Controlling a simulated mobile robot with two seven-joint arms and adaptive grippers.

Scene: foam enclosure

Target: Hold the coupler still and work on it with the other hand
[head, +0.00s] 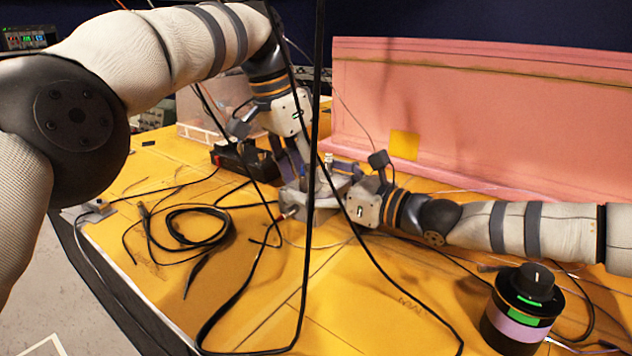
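A grey metal piece (322,200), which looks like the coupler, sits on the yellow table near the middle of the head view. My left gripper (297,172) comes down from above, with its fingers at the piece's upper left side. My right gripper (338,184) reaches in level from the right, with its fingers at the piece's right side. Both grippers overlap the piece in the picture. The fingertips are small and partly hidden, so I cannot tell whether either one grips it.
Black cables (190,225) lie coiled at the left, and long cables cross in front of the grippers. A black knobbed device (521,308) with a purple band stands at front right. A pink foam wall (480,120) closes the back. A black box (245,160) stands behind left.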

